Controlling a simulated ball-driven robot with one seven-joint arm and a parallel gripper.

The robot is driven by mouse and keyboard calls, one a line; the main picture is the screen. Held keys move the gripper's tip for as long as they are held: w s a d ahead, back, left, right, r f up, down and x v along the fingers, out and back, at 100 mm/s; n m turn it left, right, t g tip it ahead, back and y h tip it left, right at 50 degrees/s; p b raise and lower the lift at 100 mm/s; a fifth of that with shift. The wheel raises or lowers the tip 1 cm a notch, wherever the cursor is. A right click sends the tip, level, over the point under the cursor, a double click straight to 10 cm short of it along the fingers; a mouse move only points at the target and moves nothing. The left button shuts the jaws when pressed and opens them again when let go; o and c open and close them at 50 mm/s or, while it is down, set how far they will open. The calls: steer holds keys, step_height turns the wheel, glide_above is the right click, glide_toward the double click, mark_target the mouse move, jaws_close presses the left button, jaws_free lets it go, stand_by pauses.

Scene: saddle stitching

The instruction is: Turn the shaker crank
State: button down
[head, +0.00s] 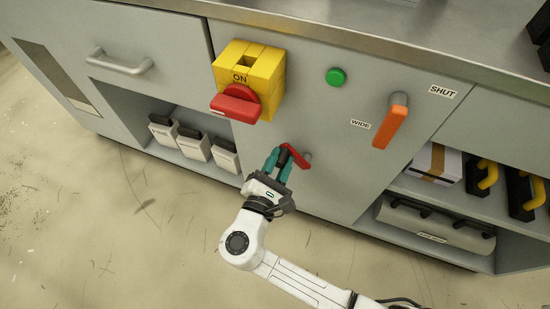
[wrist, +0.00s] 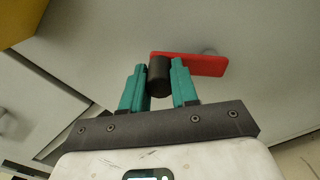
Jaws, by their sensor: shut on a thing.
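The shaker crank is a red arm (head: 299,157) with a black knob (head: 283,154), mounted low on the grey cabinet front by a grey hub (head: 307,157). In the head view the red arm slants, with the knob at its upper left end. My gripper (head: 279,160) is shut on the black knob, with one teal finger on each side. The wrist view shows the knob (wrist: 159,76) between the fingertips and the red arm (wrist: 205,64) reaching right to the hub. The hub is partly hidden behind the arm.
Above the crank is a yellow switch box (head: 262,65) with a red handle (head: 237,104) marked ON. A green button (head: 336,77) and an orange lever (head: 390,126) are to the upper right. Open shelves with boxes lie on both sides. The floor (head: 100,220) in front is clear.

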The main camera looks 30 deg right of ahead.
steer(key=s+d+r+m+b, duration=0.1)
steer(key=s+d+m+b, duration=0.4)
steer(key=m, duration=0.8)
steer(key=s+d+f+m+b, duration=0.2)
steer(key=s+f+m+b, duration=0.3)
steer(key=m+b, duration=0.6)
steer(key=shift+f+m+b, duration=0.4)
steer(key=shift+f+m, duration=0.2)
steer(key=shift+m, duration=0.9)
steer(key=c, duration=0.9)
jaws_free()
steer(key=shift+o, duration=0.2)
